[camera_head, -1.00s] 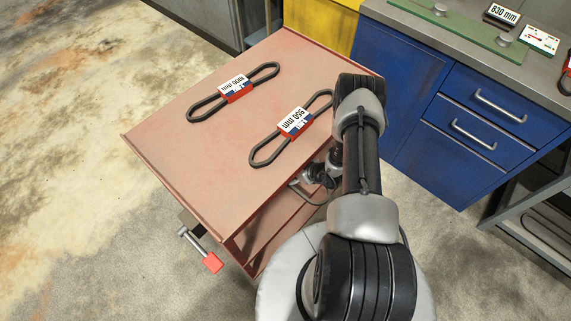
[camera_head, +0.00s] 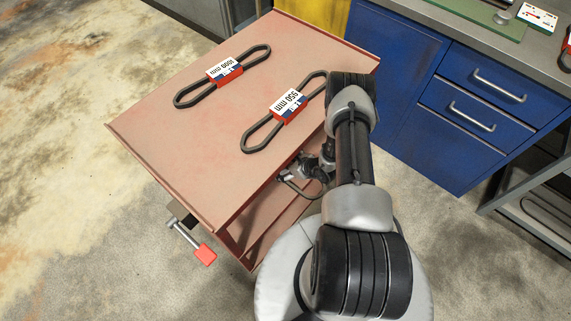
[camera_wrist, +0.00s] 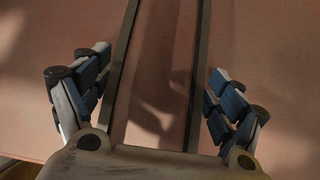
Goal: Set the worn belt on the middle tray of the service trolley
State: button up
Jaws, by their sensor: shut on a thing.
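The service trolley (camera_head: 150,128) is a reddish metal cart. Its middle tray (camera_head: 272,218) shows partly below the top tray, through the open side. My gripper (camera_head: 298,172) is at that side, below the top tray's edge and partly hidden by my arm. The worn belt (camera_wrist: 121,78) appears in the wrist view as two dark strands running away between my fingers. My gripper (camera_wrist: 158,85) is shut on it. In the head view a thin dark loop of the belt (camera_head: 292,187) shows by my gripper. A reddish tray surface lies behind the belt; I cannot tell whether they touch.
Two sleeved belts lie on the top tray: a 1000 mm belt (camera_head: 225,70) and a 950 mm belt (camera_head: 288,104). The trolley's handle with a red end (camera_head: 205,255) juts out at the lower left. A blue drawer cabinet (camera_head: 420,130) stands to the right.

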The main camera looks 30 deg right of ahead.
jog(key=shift+f, duration=0.5)
jog(key=o, duration=1.1)
jog(key=shift+s, duration=0.1)
jog(key=v, duration=1.2)
jog(key=shift+d, duration=0.1)
